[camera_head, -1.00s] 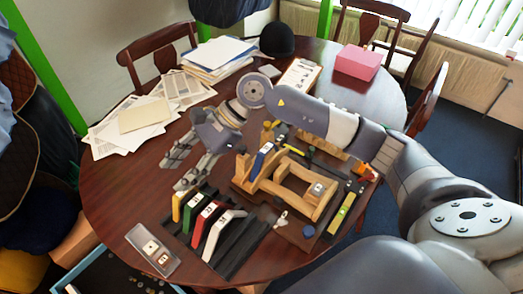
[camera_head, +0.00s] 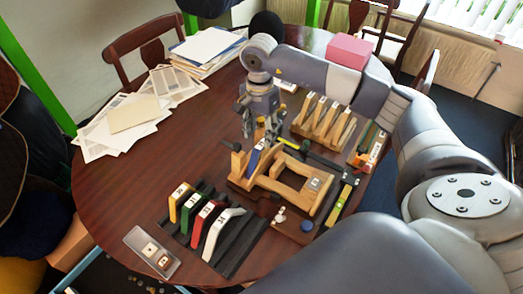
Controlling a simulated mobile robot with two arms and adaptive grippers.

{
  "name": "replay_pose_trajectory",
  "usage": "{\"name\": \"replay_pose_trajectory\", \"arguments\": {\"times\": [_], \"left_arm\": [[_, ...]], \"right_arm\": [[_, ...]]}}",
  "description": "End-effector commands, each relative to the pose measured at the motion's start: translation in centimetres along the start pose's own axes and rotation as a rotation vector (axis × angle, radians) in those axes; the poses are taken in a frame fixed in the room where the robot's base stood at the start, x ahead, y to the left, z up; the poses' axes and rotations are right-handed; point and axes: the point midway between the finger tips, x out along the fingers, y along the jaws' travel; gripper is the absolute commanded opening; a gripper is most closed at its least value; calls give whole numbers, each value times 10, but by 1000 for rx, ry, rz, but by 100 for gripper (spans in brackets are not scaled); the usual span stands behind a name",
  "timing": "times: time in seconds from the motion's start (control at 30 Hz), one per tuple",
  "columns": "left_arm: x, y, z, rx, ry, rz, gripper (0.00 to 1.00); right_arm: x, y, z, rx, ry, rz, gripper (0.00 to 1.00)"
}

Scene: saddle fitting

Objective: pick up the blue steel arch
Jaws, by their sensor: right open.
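The blue steel arch (camera_head: 257,156) sits tilted in the left part of a wooden fixture (camera_head: 308,202) on the round table. My right gripper (camera_head: 259,132) points down just above the upper end of the blue arch, with its fingers open. I cannot tell whether a fingertip touches the arch or the fixture's post. My left gripper is not in view.
A dark rack (camera_head: 245,252) at the front holds yellow, green, red and white arches. A slotted wooden rack (camera_head: 322,122) stands behind the fixture. A small grey tray (camera_head: 150,250) lies front left; papers (camera_head: 130,118) lie back left. The table's left middle is clear.

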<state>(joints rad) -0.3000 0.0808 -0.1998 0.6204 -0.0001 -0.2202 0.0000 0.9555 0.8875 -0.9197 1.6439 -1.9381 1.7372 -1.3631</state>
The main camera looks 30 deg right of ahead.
Motion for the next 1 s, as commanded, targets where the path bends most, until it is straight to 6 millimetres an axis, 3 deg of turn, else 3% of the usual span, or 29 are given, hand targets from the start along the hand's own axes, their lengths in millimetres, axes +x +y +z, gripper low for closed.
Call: {"name": "replay_pose_trajectory", "arguments": {"times": [0.17,0.37,1.0], "left_arm": [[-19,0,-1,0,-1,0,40],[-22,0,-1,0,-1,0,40],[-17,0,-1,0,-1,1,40]], "right_arm": [[23,-2,-2,0,-3,6,43],[46,-3,-2,0,-2,2,43],[51,-4,-3,0,-1,0,43]]}}
